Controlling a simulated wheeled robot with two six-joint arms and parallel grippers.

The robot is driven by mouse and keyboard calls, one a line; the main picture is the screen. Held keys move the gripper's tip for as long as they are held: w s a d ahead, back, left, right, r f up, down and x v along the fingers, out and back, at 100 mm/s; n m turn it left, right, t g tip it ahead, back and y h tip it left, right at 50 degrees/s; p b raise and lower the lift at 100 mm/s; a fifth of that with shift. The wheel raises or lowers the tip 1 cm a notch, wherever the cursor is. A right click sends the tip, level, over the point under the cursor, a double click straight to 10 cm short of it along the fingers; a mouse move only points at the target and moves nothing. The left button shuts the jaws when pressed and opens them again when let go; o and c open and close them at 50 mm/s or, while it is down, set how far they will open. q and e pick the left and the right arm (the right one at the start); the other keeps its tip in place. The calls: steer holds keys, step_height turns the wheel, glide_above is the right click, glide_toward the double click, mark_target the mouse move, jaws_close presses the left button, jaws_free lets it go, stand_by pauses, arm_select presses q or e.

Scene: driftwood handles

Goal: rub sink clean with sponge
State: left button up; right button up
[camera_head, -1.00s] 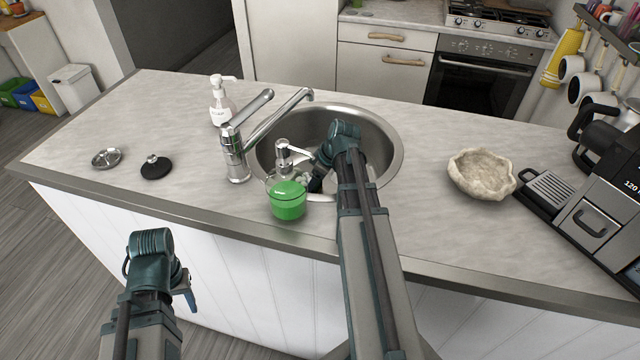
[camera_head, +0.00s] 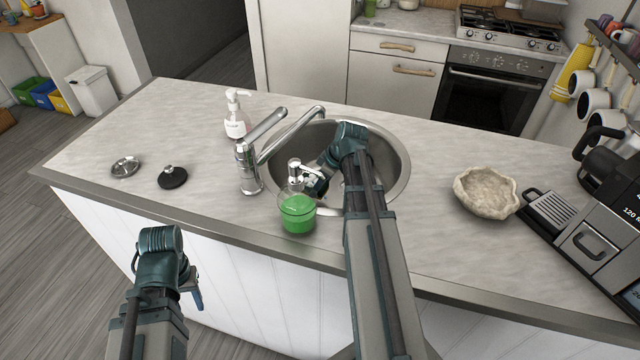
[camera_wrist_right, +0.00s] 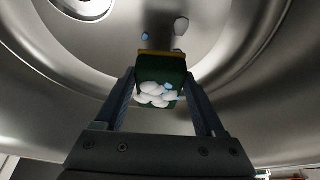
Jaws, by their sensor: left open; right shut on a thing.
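The round steel sink (camera_head: 399,160) is set into the counter, and its curved inner wall (camera_wrist_right: 235,45) fills the right wrist view. My right gripper (camera_wrist_right: 158,88) is inside the sink, shut on a green and yellow sponge (camera_wrist_right: 174,72). White foam-like blobs (camera_wrist_right: 155,96) cover part of the sponge, and a few small white and blue bits (camera_wrist_right: 181,26) lie beyond it. In the head view my right arm reaches into the basin; the soap dispenser partly hides its gripper. My left gripper (camera_head: 196,291) is open and empty, low in front of the counter.
A green soap dispenser (camera_head: 298,217) stands at the sink's front edge. The faucet (camera_head: 249,168) and a white pump bottle (camera_head: 236,122) are left of the sink. A black stopper (camera_head: 173,178), a metal strainer (camera_head: 125,167) and a stone bowl (camera_head: 486,193) lie on the counter.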

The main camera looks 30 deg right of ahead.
steer(key=shift+r+p, duration=0.4)
steer(key=shift+r, duration=0.4)
step_height(320, 180, up, 3)
steer(key=p, duration=0.3)
